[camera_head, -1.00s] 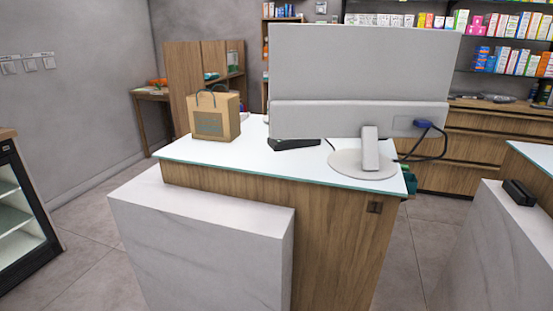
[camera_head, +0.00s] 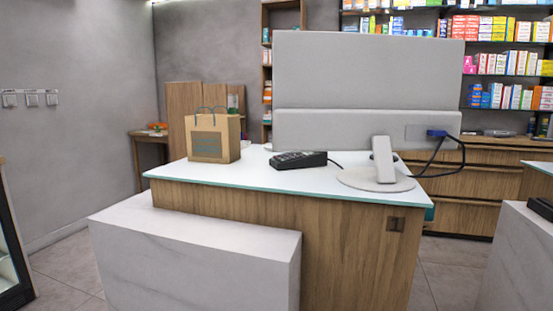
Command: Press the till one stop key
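A black device with keys (camera_head: 298,160), which looks like a payment terminal or keypad, lies on the white glass counter top (camera_head: 240,177), below the monitor. Its single keys are too small to tell apart, and I cannot make out a stop key. A large grey monitor (camera_head: 368,75) stands with its back to me on a round base (camera_head: 375,180) at the right of the counter. My gripper is not in view.
A paper bag (camera_head: 212,138) stands left of the black device. A white marble block (camera_head: 195,250) juts out in front of the wooden counter. Another counter (camera_head: 515,255) stands at the right edge. Shelves of boxes (camera_head: 500,60) line the back wall. Floor shows at the left.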

